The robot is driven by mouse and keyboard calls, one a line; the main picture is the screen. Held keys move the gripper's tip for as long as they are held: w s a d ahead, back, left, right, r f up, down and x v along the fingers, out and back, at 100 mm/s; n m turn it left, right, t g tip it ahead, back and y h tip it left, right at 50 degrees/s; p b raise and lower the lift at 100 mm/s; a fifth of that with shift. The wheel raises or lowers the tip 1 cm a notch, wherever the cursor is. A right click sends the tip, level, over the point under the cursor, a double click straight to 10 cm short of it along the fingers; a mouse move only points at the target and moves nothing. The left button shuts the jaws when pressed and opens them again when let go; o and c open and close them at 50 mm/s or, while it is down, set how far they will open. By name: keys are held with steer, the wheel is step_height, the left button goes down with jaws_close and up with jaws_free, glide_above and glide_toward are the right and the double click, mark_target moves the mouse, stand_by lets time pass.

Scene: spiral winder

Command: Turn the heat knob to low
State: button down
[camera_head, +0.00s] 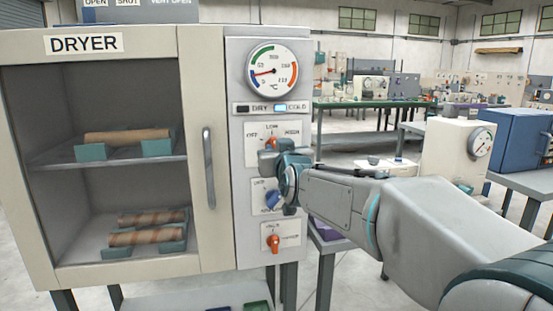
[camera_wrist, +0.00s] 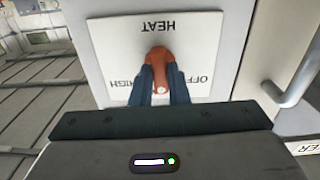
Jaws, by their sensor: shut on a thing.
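The orange heat knob (camera_wrist: 158,62) sits on a white plate (camera_wrist: 110,38) marked HEAT, OFF and HIGH, upside down in the wrist view. My gripper (camera_wrist: 163,84) is shut on this knob, one dark finger on each side. The knob's white mark faces the picture's bottom, away from the word HEAT and between HIGH and OFF. In the head view the knob (camera_head: 270,143) shows under the word LOW, partly hidden by my gripper (camera_head: 272,154), and the HEAT word is hidden there.
The dryer (camera_head: 213,50) has a closed door with a vertical handle (camera_head: 208,168). Below are a blue knob (camera_head: 271,199), partly behind my wrist, and another orange knob (camera_head: 273,243).

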stand_by(0.4)
steer(key=c, duration=1.4)
jaws_free()
steer(key=v, duration=1.4)
steer(key=shift+w, duration=0.1)
steer(key=s+d+f+m+g+h+p, duration=0.2)
steer(key=s+d+f+g+p, duration=0.2)
steer(key=s+d+g+p, duration=0.3)
steer(key=s+d+f+m+g+h+p, duration=0.1)
steer(key=s+d+f+g+h+p, duration=0.2)
steer(key=s+p, duration=0.9)
steer(key=s+d+f+g, duration=0.1)
steer(key=d+f+g, duration=0.1)
steer(key=d+g, duration=0.2)
steer(key=shift+f+m+g, duration=0.25)
steer(key=shift+m+g, duration=0.05)
steer(key=shift+m, duration=0.1)
